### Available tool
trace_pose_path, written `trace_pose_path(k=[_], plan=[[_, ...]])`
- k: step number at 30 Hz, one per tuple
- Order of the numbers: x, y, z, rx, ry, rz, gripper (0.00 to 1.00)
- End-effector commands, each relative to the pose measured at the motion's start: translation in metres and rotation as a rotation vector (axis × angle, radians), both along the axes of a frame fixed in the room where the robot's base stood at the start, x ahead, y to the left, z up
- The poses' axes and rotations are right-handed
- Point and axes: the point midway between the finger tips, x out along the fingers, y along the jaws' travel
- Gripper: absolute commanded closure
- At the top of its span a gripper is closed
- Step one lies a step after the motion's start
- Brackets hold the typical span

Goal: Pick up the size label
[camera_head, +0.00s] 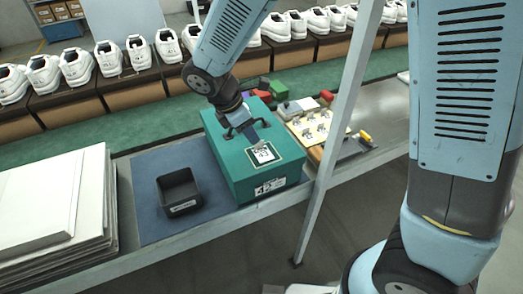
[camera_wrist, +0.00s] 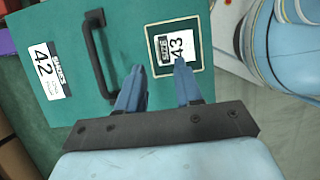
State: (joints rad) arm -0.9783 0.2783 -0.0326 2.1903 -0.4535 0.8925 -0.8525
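A green box (camera_head: 225,165) stands on the bench with a dark handle (camera_wrist: 97,55) on its lid. A white size label (camera_wrist: 177,44) reading "SIZE 43" lies inside a pale-bordered square on the lid; it also shows in the head view (camera_head: 263,154). Another white label (camera_wrist: 48,70) reading "SIZE 42" is on the box's front side. My gripper (camera_wrist: 159,67) is over the lid, its two blue fingers apart with nothing between them. The right fingertip overlaps the 43 label's lower edge in the wrist view. Whether it touches the label cannot be told.
A dark empty bin (camera_head: 179,190) sits on the blue mat (camera_head: 150,220) left of the box. White boards (camera_head: 55,205) are stacked further left. A tray with small parts (camera_head: 312,127) and tools lie right of the box. A slanted grey post (camera_head: 335,125) crosses the bench front.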

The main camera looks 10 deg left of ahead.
Motion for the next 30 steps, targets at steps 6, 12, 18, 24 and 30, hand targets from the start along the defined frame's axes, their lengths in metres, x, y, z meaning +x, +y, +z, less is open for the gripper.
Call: trace_pose_path(k=[6, 12, 18, 24, 30], plan=[[0.009, -0.01, -0.025, -0.003, 0.002, 0.0, 0.65], [0.013, -0.016, -0.042, -0.001, -0.001, 0.0, 0.65], [0.013, -0.017, -0.044, 0.0, 0.0, -0.001, 0.65], [0.013, -0.017, -0.044, 0.0, 0.0, -0.001, 0.77], [0.013, -0.017, -0.044, 0.0, 0.0, -0.001, 0.96]])
